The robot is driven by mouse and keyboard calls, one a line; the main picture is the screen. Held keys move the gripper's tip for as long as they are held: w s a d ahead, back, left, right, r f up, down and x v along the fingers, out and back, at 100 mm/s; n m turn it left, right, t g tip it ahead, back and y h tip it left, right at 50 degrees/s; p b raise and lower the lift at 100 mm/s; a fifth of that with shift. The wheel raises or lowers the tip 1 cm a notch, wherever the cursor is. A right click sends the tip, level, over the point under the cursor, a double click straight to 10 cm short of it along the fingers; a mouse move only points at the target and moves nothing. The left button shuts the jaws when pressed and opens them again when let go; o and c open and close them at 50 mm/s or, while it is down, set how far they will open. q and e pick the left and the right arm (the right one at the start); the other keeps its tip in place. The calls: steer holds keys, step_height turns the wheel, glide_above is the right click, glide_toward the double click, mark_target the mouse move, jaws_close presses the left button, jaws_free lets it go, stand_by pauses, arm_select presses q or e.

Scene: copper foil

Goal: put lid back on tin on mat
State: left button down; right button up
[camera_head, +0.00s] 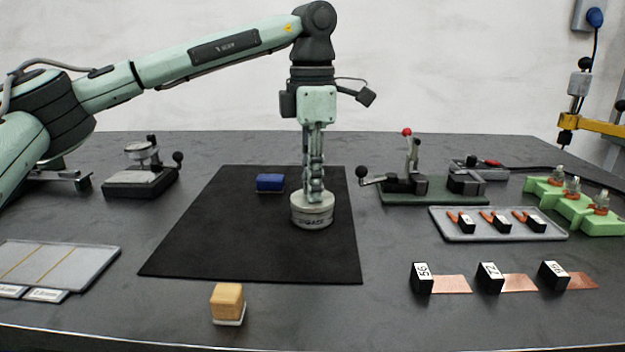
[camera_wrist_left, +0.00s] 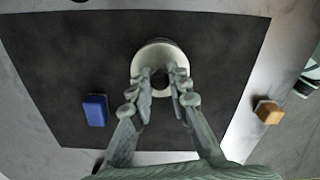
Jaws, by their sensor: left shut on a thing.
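A pale round tin (camera_head: 312,213) with dark lettering on its side stands upright on the black mat (camera_head: 250,250), right of the mat's middle. My left gripper (camera_head: 315,190) points straight down at the top of the tin. In the left wrist view its fingers close over the middle of the tin's round pale top (camera_wrist_left: 158,52), around a small dark part that looks like the lid's knob. The fingers hide much of the top, so I cannot tell whether the lid sits flush. My right gripper is not in view.
A blue block (camera_head: 270,182) lies on the mat left of the tin. A wooden block (camera_head: 227,302) stands in front of the mat. A grey tray (camera_head: 500,236) and black numbered blocks with copper strips (camera_head: 422,278) are at the right. The mat's front half is clear.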

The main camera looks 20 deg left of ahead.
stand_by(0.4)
arm_select(q)
steer(key=c, duration=1.4)
jaws_free()
steer(key=shift+o, duration=0.3)
steer(key=o, duration=0.5)
steer(key=shift+c, duration=0.2)
steer(key=shift+r+p, duration=2.8)
steer(key=shift+r, duration=0.65)
steer(key=shift+c, duration=0.6)
